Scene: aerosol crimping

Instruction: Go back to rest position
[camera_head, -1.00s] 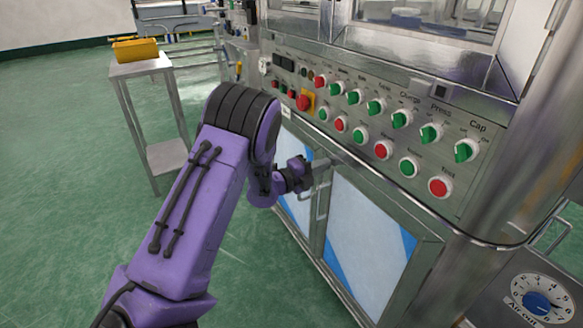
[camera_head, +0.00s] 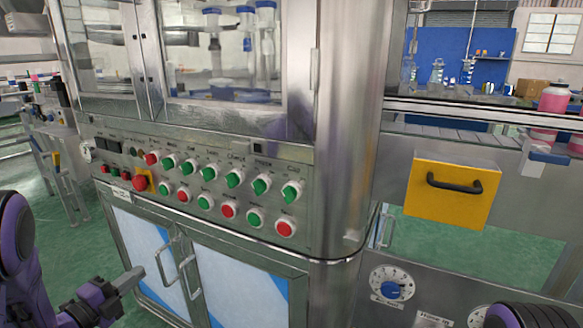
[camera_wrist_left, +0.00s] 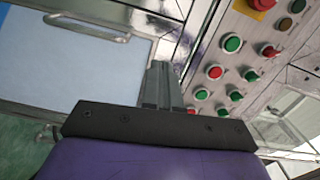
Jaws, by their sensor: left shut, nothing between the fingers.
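My left gripper (camera_head: 128,281) is at the lower left of the head view, in front of the machine's lower cabinet doors and below the control panel (camera_head: 150,200). Its fingers are shut and empty. In the left wrist view the closed fingers (camera_wrist_left: 160,85) point toward the steel between a cabinet door (camera_wrist_left: 70,65) and the panel buttons. They appear apart from the door handle (camera_head: 165,268). A small dark purple part of my right arm (camera_head: 520,316) shows at the bottom right edge of the head view. My right gripper is out of view.
The panel carries several green and red knobs and a red emergency stop (camera_head: 139,183). A yellow drawer front (camera_head: 452,192) with a black handle is at the right. Green floor (camera_head: 60,250) shows at the left.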

